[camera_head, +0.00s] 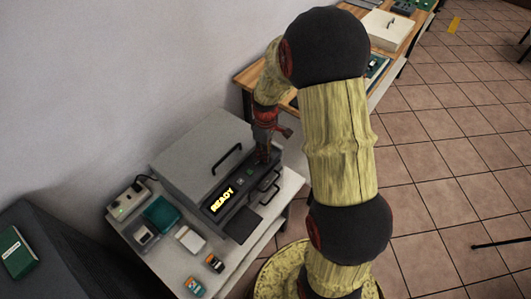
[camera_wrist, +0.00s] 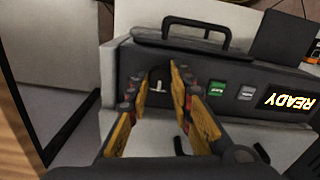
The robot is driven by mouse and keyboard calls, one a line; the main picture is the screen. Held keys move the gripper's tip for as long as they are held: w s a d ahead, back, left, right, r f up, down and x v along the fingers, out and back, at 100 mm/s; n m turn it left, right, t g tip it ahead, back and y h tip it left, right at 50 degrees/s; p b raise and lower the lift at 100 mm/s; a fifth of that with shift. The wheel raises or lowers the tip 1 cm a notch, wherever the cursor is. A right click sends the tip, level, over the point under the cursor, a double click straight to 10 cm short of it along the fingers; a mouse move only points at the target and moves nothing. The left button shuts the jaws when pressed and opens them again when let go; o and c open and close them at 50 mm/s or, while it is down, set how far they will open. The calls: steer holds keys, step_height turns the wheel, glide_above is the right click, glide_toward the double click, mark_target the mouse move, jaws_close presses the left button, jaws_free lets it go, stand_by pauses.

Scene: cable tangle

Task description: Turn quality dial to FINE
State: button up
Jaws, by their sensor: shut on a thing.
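The quality dial (camera_wrist: 157,79) is a dark round knob with a pale pointer mark on the machine's front panel. It shows between my fingers in the wrist view. My gripper (camera_wrist: 161,75) is closed around the dial, one finger on each side. In the head view my gripper (camera_head: 264,152) is at the right end of the machine's panel and hides the dial. The machine (camera_head: 200,155) is a grey box with a black lid handle. Its display (camera_head: 222,199) reads READY. I cannot read any FINE marking around the dial.
A green button (camera_wrist: 216,89) and a grey button (camera_wrist: 246,92) sit beside the dial. A power strip (camera_head: 129,201), a teal box (camera_head: 165,213) and small cartridges (camera_head: 194,286) lie on the machine's table. A wooden workbench (camera_head: 249,77) stands behind my arm.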

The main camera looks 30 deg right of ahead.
jaws_close()
steer(key=m+p, duration=0.3)
steer(key=m, duration=0.1)
steer(key=shift+r+m, duration=0.1)
steer(key=shift+m, duration=0.3)
steer(key=m+p, duration=0.2)
steer(key=m, duration=0.1)
steer(key=shift+m+p, duration=0.8)
steer(key=shift+m, duration=1.4)
steer(key=o, duration=0.8)
jaws_free()
steer(key=shift+c, duration=0.2)
